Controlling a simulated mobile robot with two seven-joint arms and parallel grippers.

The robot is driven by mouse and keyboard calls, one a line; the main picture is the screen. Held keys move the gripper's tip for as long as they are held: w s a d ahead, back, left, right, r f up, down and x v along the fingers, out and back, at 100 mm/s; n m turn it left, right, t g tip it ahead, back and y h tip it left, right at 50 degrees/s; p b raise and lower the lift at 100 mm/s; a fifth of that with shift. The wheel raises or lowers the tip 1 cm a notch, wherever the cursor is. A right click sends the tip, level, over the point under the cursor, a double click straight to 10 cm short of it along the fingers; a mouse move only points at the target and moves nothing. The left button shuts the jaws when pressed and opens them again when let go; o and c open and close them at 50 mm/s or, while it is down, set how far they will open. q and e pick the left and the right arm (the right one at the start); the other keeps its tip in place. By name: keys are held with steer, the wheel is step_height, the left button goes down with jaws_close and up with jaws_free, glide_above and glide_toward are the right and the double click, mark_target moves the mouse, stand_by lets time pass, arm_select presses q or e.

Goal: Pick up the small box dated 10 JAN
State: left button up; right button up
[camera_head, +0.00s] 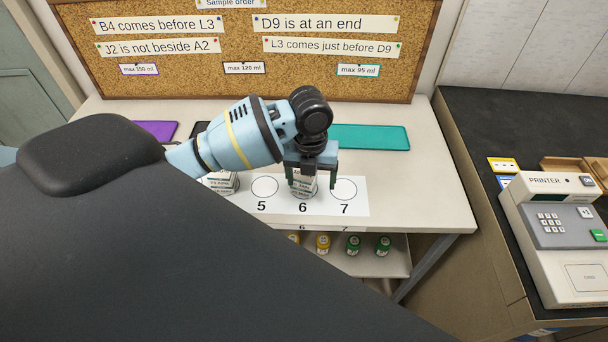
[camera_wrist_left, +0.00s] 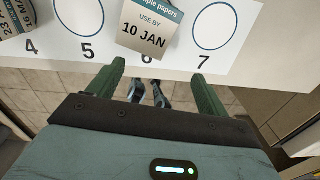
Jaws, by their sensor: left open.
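The small white box reading "USE BY 10 JAN" (camera_wrist_left: 146,30) stands on spot 6 of the numbered strip and has a blue-grey top band. In the head view the box (camera_head: 303,186) is partly hidden by my left gripper (camera_head: 311,180), which points down over it. The left gripper is open and empty. In the left wrist view its green fingertips (camera_wrist_left: 159,70) lie to either side of the box's near end, with the box just beyond them. I cannot tell how far the tips reach down beside it. My right gripper is not in view.
Another white box (camera_wrist_left: 14,18) stands near spot 4. Spots 5 and 7 on the strip (camera_head: 357,208) are empty. Purple (camera_head: 155,131) and teal (camera_head: 369,137) mats lie behind. Small bottles (camera_head: 353,245) stand on a lower shelf. A printer (camera_head: 562,230) is at right.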

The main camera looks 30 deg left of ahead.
arm_select(q)
steer(key=w+a+r, duration=0.1)
steer(key=w+a+r+m, duration=0.1)
steer(key=r, duration=0.1)
steer(key=w+a+r+m, duration=0.1)
steer(key=shift+a+r, duration=0.15)
steer(key=shift+a, duration=0.05)
steer(key=shift+a+f, duration=0.15)
steer(key=shift+f, duration=1.8)
steer(key=shift+a+f, duration=0.1)
steer(key=shift+f, duration=1.85)
steer(key=c, duration=1.1)
